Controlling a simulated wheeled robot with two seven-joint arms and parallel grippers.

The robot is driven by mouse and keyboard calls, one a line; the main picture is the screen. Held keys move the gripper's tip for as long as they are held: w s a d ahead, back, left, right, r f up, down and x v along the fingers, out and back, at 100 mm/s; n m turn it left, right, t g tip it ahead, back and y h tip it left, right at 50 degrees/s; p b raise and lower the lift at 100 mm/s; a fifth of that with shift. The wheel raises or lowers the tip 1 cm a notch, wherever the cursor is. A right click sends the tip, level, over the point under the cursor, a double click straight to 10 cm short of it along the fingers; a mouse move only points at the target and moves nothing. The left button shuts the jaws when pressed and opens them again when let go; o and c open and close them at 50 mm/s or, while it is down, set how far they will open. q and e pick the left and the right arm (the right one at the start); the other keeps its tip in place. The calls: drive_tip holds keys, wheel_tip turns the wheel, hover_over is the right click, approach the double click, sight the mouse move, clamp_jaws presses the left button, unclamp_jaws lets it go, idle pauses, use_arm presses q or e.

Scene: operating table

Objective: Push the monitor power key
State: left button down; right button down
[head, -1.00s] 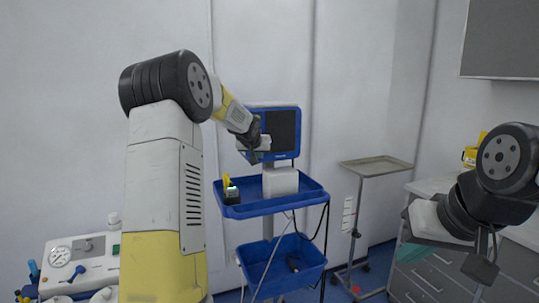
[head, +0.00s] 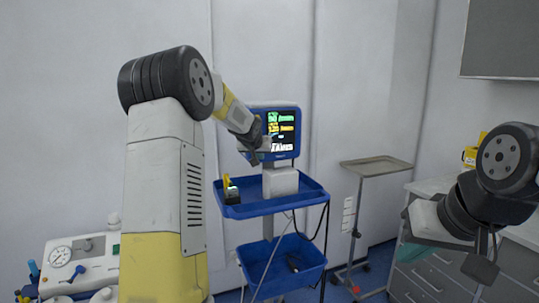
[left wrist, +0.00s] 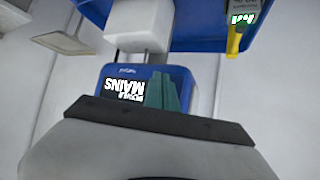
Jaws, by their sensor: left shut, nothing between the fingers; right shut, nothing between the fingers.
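The blue-framed monitor (head: 299,118) stands on a white mount above the cart, its screen lit with green, yellow and white readings. My left gripper (head: 256,150) is shut and empty at the monitor's lower left, hiding that part of its frame. In the left wrist view the monitor (left wrist: 187,85) appears upside down, with white letters on its dark screen. The shut left fingers (left wrist: 162,92) overlap the screen there. I cannot make out the power key, nor tell whether the fingers touch the monitor. My right gripper (head: 480,268) is shut and empty at the right, far from the monitor.
The blue cart's upper tray (head: 255,209) holds a small yellow and dark device (head: 231,190); a blue basket (head: 290,268) is below. A metal stand tray (head: 377,166) is to the right. Drawers (head: 435,272) are at lower right, a white gauge unit (head: 85,262) at lower left.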

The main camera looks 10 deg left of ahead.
use_arm(q)
drive_tip(key=s+d, duration=0.2)
drive_tip(key=s, duration=0.1)
drive_tip(key=s+d, duration=0.1)
drive_tip(key=s, duration=0.1)
drive_tip(key=shift+d, duration=0.15)
idle(1.4)
